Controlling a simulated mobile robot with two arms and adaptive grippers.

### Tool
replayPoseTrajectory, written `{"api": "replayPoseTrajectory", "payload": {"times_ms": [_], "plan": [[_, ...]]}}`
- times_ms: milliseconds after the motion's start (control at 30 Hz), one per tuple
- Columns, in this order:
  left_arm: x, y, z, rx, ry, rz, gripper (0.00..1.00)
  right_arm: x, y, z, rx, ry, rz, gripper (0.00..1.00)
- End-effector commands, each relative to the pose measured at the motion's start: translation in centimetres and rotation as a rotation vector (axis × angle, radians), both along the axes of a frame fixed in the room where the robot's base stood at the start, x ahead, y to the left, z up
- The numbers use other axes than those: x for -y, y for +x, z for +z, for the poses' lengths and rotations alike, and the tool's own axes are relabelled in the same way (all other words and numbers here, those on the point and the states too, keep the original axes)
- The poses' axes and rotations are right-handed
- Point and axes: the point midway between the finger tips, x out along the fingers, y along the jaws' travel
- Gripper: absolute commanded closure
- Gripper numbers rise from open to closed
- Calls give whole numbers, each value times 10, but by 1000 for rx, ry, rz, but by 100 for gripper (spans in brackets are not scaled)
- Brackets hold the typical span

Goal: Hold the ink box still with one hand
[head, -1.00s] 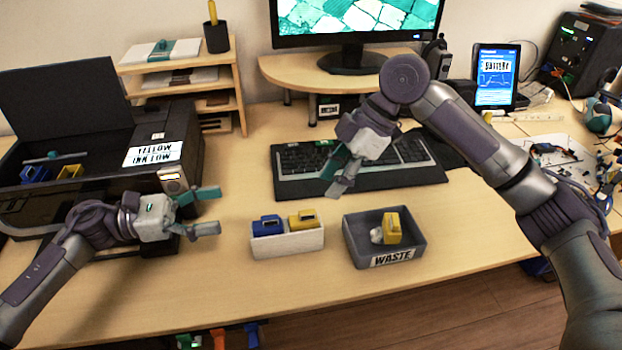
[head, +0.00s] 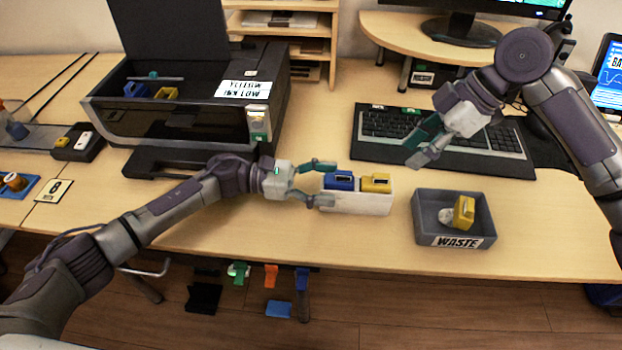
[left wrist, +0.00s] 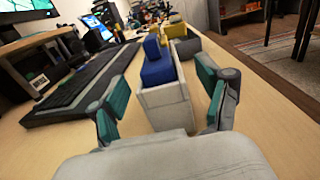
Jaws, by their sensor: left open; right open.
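The ink box is a small white open box (head: 356,203) on the table, holding a blue cartridge (head: 339,180) and a yellow cartridge (head: 376,183). My left gripper (head: 326,183) is open at the box's left end, one finger toward the far side and one toward the near side. In the left wrist view the box (left wrist: 168,104) stands between the two open fingers, with a gap visible on its left; contact on the right cannot be told. My right gripper (head: 422,151) is open and empty above the keyboard's front edge.
A grey waste bin (head: 425,222) with a yellow cartridge inside stands right of the box. The keyboard (head: 400,130) lies behind. A black printer (head: 180,125), lid raised, is at the left. The table's front edge is close in front of the box.

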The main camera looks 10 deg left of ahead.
Motion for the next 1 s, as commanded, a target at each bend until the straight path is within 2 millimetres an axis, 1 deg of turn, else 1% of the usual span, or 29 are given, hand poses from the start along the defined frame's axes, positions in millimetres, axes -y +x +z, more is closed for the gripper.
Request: {"api": "replayPoseTrajectory", "payload": {"times_ms": [100, 333, 567, 600, 667, 700, 733, 833, 867, 1000], "plan": [[4, 0, 0, 0, 0, 1, 23, 0, 0, 0, 0, 0, 0, 58], [4, 0, 0, 0, 0, 0, 23, 0, 0, 0, 0, 0, 0, 58], [4, 0, 0, 0, 0, 0, 61, 0, 0, 0, 0, 0, 0, 58], [3, 0, 0, 0, 0, 0, 68, 0, 0, 0, 0, 0, 0, 58], [3, 0, 0, 0, 0, 0, 78, 0, 0, 0, 0, 0, 0, 58], [3, 0, 0, 0, 0, 1, 85, 0, 0, 0, 0, 0, 0, 58], [3, 0, 0, 0, 0, 1, 89, 0, 0, 0, 0, 0, 0, 58], [3, 0, 0, 0, 0, 1, 89, -2, 0, 1, -1, -6, 4, 42], [3, 0, 0, 0, 0, 1, 89, -5, 0, 2, -2, -13, 7, 40], [3, 0, 0, 0, 0, 1, 89, -24, 0, 10, -15, -94, 30, 40]]}}
